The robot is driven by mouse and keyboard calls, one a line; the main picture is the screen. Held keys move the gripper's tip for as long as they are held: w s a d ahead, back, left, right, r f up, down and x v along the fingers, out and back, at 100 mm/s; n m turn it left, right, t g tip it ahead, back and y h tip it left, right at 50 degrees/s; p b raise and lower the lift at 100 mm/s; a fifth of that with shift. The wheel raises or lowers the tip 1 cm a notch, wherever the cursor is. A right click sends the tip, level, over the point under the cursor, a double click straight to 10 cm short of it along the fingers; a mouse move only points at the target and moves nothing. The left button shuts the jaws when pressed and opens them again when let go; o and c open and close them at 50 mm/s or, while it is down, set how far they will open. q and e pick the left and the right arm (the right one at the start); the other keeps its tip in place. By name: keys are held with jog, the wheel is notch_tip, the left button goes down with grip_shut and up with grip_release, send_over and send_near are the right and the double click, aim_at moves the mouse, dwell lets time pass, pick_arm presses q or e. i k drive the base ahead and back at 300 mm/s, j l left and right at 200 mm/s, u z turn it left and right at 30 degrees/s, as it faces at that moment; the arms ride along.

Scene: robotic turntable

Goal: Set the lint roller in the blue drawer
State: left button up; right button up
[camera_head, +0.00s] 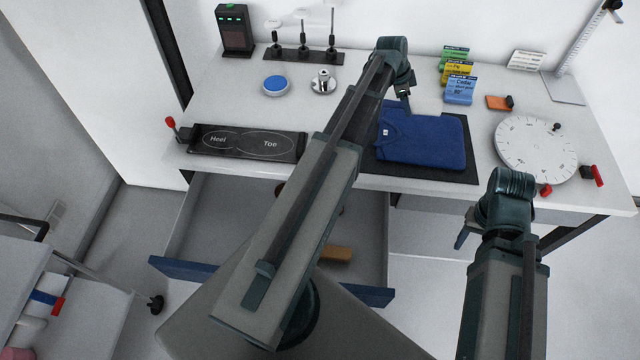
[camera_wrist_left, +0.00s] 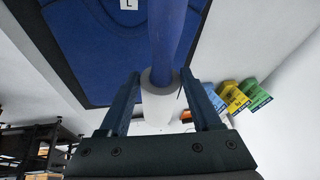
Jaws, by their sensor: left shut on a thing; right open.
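The lint roller shows in the left wrist view, with a white roll (camera_wrist_left: 158,100) and a blue handle (camera_wrist_left: 166,38). My left gripper (camera_wrist_left: 163,108) is shut on it at the white roll. In the head view my left gripper (camera_head: 404,98) is over the back of the folded blue cloth, and the arm hides most of the roller. The blue drawer (camera_head: 186,269) is pulled out below the table, left of centre. My left arm crosses over it and hides its middle. My right gripper (camera_head: 464,236) is open and empty in front of the table's right part.
The folded blue cloth (camera_head: 425,140) lies on a dark mat. A wooden block (camera_head: 337,253) lies in the drawer; a brown item is partly hidden there. A Heel/Toe panel (camera_head: 245,143), a white dial (camera_head: 536,149) and coloured boxes (camera_head: 459,90) stand on the table.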

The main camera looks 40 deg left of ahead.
aim_at(227, 237)
jog(key=k+j+u, duration=0.25)
jog(key=k, duration=0.45)
jog(key=k+j+u, duration=0.3)
jog(key=k+j, duration=0.35)
